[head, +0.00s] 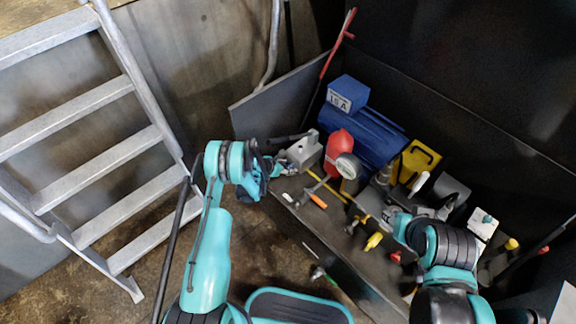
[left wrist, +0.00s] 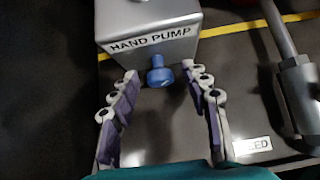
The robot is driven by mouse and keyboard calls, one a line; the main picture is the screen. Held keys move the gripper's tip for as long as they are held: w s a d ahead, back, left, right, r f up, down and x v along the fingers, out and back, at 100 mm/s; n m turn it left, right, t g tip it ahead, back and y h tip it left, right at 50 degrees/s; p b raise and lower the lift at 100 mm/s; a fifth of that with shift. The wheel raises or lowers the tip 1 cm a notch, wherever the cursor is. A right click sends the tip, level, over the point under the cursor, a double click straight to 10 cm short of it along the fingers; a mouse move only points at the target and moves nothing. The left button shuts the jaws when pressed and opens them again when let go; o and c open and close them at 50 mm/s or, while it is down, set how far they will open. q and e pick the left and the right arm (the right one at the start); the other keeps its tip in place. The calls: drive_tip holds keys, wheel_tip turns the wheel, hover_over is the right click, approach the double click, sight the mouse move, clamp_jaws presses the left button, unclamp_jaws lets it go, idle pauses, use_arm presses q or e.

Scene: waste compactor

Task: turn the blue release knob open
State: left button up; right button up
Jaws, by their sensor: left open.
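The blue knob (left wrist: 158,74) sticks out from the front of a grey box labelled HAND PUMP (left wrist: 150,24) in the left wrist view. My left gripper (left wrist: 160,78) is open, with a fingertip on each side of the knob and gaps between them and it. In the head view my left gripper (head: 277,166) is at the front of the grey pump box (head: 305,149), and I cannot make out the knob there. My right gripper (head: 396,219) is over the bench at the right, small and partly hidden by its arm; its jaws are unclear.
A red round part with a gauge (head: 346,166) and a blue cylinder (head: 365,135) stand right of the pump box. A yellow bracket (head: 418,161) is farther right. Several small tools lie on the bench. A metal ladder (head: 100,160) stands at the left.

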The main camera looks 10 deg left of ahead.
use_arm(q)
drive_tip(key=shift+c, duration=0.4)
clamp_jaws()
drive_tip(key=shift+s+d+y, duration=0.1)
drive_tip(key=shift+d+y, duration=0.05)
drive_tip(key=shift+y, duration=0.15)
drive_tip(key=shift+m+t+y, duration=0.6)
drive_tip(key=shift+m+t, duration=0.1)
drive_tip(key=shift+o, duration=0.4)
unclamp_jaws()
